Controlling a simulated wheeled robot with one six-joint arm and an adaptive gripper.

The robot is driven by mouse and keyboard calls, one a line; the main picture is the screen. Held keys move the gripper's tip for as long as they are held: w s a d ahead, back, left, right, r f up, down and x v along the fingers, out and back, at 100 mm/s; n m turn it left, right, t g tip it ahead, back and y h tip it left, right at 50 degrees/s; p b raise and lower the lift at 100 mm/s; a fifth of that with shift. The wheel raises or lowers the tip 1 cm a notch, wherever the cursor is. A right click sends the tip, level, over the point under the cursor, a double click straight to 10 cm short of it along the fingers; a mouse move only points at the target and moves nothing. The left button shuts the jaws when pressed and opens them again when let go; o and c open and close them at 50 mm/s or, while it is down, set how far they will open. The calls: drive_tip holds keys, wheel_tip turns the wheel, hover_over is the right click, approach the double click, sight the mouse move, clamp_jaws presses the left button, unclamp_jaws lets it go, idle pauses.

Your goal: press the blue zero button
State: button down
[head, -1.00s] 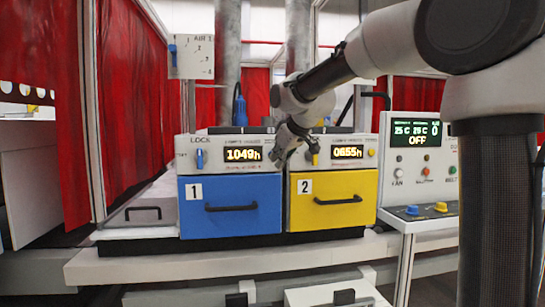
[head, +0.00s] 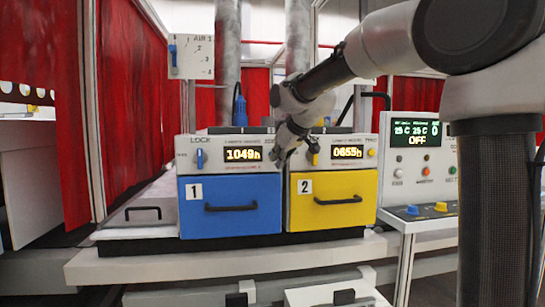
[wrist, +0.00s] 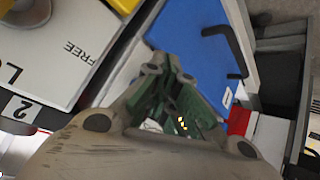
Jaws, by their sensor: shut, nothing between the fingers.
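My gripper (head: 278,158) is shut and empty. In the head view its tip lies over the right end of the blue unit's panel, just right of the lit 1049h display (head: 242,154). No blue zero button shows there; that spot is hidden behind my gripper. The blue drawer (head: 230,222) marked 1 is below it and also shows in the wrist view (wrist: 195,50). The wrist view shows my closed fingers (wrist: 183,108) over the blue unit, but no button can be made out. I cannot tell whether the fingertips touch the panel.
The blue lock knob (head: 200,158) is left of the display. The yellow drawer (head: 322,213) marked 2 is to the right, with a yellow button (head: 372,152) beside its display. A control console (head: 425,185) at right carries another blue button (head: 412,210). Handles stick out from both drawers.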

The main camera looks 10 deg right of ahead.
drive_tip(key=shift+w, duration=0.35)
drive_tip(key=shift+w, duration=0.45)
idle(0.5)
drive_tip(key=shift+s, duration=0.85)
drive_tip(key=shift+s, duration=0.1)
drive_tip(key=s, duration=0.4)
drive_tip(key=shift+s+a, duration=0.15)
drive_tip(key=shift+s, duration=0.25)
idle(0.4)
